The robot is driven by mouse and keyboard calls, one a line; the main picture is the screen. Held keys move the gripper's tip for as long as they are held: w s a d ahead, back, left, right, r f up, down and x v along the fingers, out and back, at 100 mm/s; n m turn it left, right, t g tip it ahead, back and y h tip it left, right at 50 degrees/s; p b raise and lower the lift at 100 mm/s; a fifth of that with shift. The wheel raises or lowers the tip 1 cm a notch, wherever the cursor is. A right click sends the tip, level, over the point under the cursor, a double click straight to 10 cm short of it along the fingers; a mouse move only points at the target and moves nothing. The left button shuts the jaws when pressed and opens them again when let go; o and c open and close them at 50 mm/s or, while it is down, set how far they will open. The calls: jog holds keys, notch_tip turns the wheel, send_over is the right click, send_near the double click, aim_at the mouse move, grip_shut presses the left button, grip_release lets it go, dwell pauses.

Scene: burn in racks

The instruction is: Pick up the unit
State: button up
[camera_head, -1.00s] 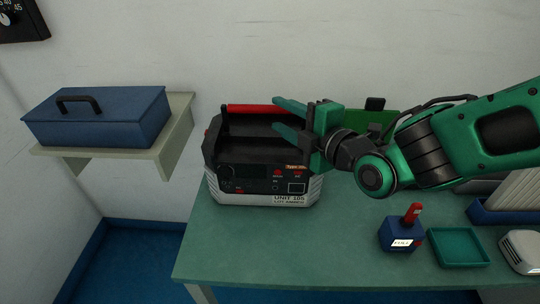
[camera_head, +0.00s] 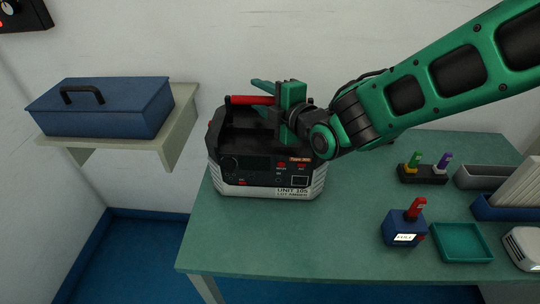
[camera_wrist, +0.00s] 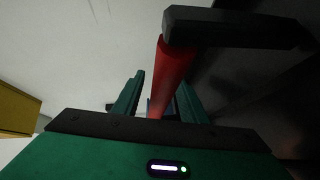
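The unit (camera_head: 262,172) is a black and grey box with "UNIT 105" on its front and a red bar handle (camera_head: 250,100) along its top. It stands on the left part of the green table. My gripper (camera_head: 264,98) is at the right part of the handle, with its fingers pointing left. In the wrist view the red handle (camera_wrist: 172,75) runs between the two green fingers (camera_wrist: 155,95), which stand apart on either side of it. I see no clear contact between the fingers and the handle. Part of the unit's top is hidden behind my gripper.
A blue case (camera_head: 102,108) rests on a wall shelf (camera_head: 178,125) at the left. On the table (camera_head: 345,245) to the right are a blue box with a red knob (camera_head: 402,229), a green tray (camera_head: 461,243), a holder with coloured pegs (camera_head: 422,174) and a white device (camera_head: 522,249).

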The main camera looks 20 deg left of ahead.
grip_shut()
jog(key=shift+f, duration=0.15)
dwell(1.2)
jog(key=shift+w+r, duration=0.1)
jog(key=shift+r, duration=0.2)
